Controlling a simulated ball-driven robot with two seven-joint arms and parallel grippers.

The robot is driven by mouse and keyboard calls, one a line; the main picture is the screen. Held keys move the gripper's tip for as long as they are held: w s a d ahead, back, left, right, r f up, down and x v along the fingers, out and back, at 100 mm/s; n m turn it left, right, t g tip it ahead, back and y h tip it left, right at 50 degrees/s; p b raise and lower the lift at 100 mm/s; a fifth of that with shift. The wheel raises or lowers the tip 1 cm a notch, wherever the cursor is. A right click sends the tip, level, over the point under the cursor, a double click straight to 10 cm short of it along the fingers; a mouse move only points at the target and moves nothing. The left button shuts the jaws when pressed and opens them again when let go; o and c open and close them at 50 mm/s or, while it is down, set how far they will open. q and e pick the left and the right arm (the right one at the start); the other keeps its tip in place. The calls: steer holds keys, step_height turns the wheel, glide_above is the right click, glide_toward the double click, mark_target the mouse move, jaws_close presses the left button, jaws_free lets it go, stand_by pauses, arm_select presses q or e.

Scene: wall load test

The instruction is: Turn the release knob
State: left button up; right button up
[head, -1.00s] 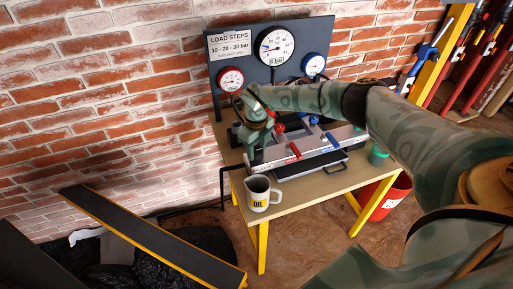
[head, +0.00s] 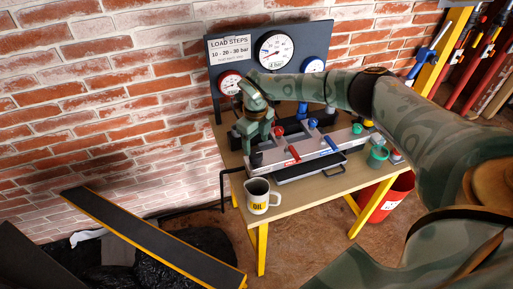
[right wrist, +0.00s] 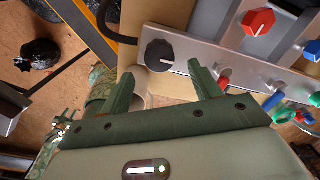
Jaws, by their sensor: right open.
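A black knob (right wrist: 160,53) with a white pointer line sits at the end of the grey valve block (right wrist: 190,62) in the right wrist view; I take it as the release knob. In the head view the knob (head: 257,159) shows just below my right gripper (head: 255,148). In the right wrist view my right gripper (right wrist: 161,72) is open and empty, its fingers pointing toward the knob's two sides. I cannot tell whether they touch it. A red knob (right wrist: 259,21) sits farther along. My left gripper is not in view.
A panel with a large white gauge (head: 275,49) stands behind the block. An oil mug (head: 259,196) stands at the table's front left, near the gripper. A green cup (head: 378,157) stands right, above a red bucket (head: 386,198). The brick wall is behind.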

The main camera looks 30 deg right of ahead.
mark_target(255, 154)
step_height(255, 154, up, 11)
steer(key=p, duration=0.1)
steer(key=shift+r+p, duration=0.2)
steer(key=shift+p, duration=0.15)
steer(key=shift+a, duration=0.1)
